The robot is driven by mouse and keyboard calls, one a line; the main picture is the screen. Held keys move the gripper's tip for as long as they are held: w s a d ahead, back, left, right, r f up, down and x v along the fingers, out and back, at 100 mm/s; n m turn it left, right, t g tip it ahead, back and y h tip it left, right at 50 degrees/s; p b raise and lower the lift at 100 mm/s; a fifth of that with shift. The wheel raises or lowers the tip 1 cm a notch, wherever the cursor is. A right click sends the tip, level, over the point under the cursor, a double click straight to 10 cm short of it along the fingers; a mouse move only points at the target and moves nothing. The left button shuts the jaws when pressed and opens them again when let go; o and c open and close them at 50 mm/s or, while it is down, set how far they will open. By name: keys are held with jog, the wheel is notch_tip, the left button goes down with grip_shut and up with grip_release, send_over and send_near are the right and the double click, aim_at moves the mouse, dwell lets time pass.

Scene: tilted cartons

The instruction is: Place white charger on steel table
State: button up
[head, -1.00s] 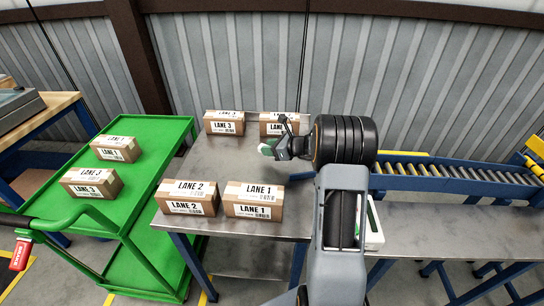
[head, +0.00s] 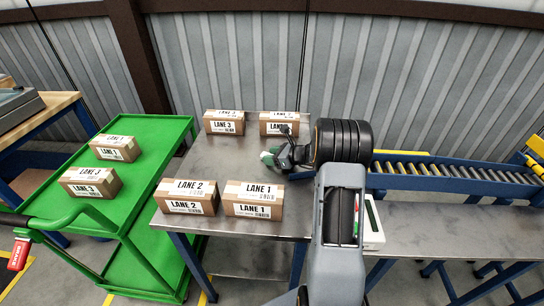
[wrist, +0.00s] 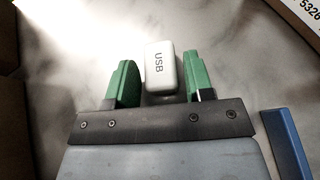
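The white charger (wrist: 160,68), marked "USB", lies between the two green fingers of my gripper (wrist: 160,80) in the wrist view. A narrow gap shows on each side of it, so the gripper looks open around it. The grey steel table (head: 225,155) is behind the charger; I cannot tell for sure whether the charger touches it. In the head view my gripper (head: 268,157) is low over the right part of the steel table, and the charger is hard to make out there.
Cartons marked LANE 3 (head: 224,122), LANE 2 (head: 187,197) and LANE 1 (head: 253,200) stand on the table, with another carton (head: 279,122) just behind my gripper. A green cart (head: 150,190) stands left, a roller conveyor (head: 455,172) right. The table's middle is clear.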

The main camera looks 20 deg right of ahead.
jog(key=shift+o, duration=0.8)
jog(key=shift+r, duration=0.3)
jog(key=v, duration=1.2)
jog(key=shift+f, duration=0.15)
